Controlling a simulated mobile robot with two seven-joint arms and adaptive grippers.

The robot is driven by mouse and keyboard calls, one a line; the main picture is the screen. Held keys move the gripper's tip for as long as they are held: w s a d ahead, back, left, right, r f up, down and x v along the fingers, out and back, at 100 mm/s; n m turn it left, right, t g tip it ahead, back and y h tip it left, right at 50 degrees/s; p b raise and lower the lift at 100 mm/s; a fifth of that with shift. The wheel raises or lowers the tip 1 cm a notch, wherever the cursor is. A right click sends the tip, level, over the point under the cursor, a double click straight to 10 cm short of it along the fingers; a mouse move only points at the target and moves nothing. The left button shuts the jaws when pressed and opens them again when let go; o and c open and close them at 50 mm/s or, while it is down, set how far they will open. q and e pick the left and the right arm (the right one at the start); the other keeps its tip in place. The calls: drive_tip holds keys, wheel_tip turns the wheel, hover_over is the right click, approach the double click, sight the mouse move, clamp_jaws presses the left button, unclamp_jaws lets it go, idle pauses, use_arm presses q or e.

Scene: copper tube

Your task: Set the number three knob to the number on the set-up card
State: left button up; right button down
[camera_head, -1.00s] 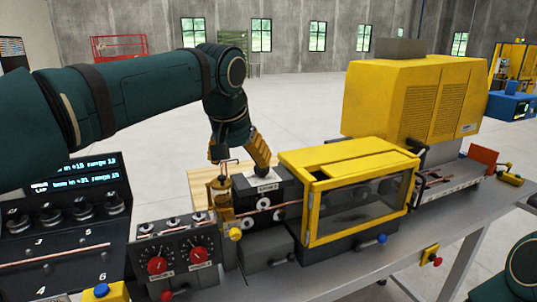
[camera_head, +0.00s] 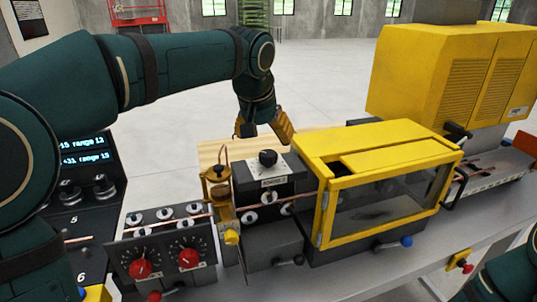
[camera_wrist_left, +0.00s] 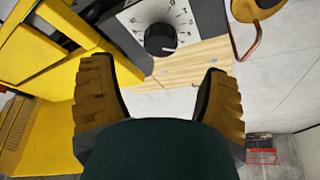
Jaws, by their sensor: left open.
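A black knob (camera_head: 268,158) sits on a white dial plate (camera_head: 270,172) on top of a dark block on the bench. A label is on the block's front, too small to read surely. In the left wrist view the knob (camera_wrist_left: 160,38) shows at the top centre, with tick marks around it and a light pointer line towards the lower right. My left gripper (camera_head: 264,130) is open and empty behind the knob in the head view, apart from it. Its two fingers (camera_wrist_left: 158,80) stand wide in the wrist view. I cannot make out a set-up card. My right gripper is out of view.
A yellow guard box (camera_head: 385,170) stands right of the knob. A brass post (camera_head: 217,190) with a copper hook stands left. Red knobs (camera_head: 188,258) are on a front panel. A black panel (camera_head: 85,205) with lit displays is far left. A wooden board (camera_head: 215,150) lies behind.

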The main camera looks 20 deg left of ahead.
sight(268, 153)
use_arm(q)
drive_tip(key=x, duration=0.7)
drive_tip(key=shift+w+f, duration=0.1)
drive_tip(key=shift+w, duration=0.05)
drive_tip(key=c, duration=1.2)
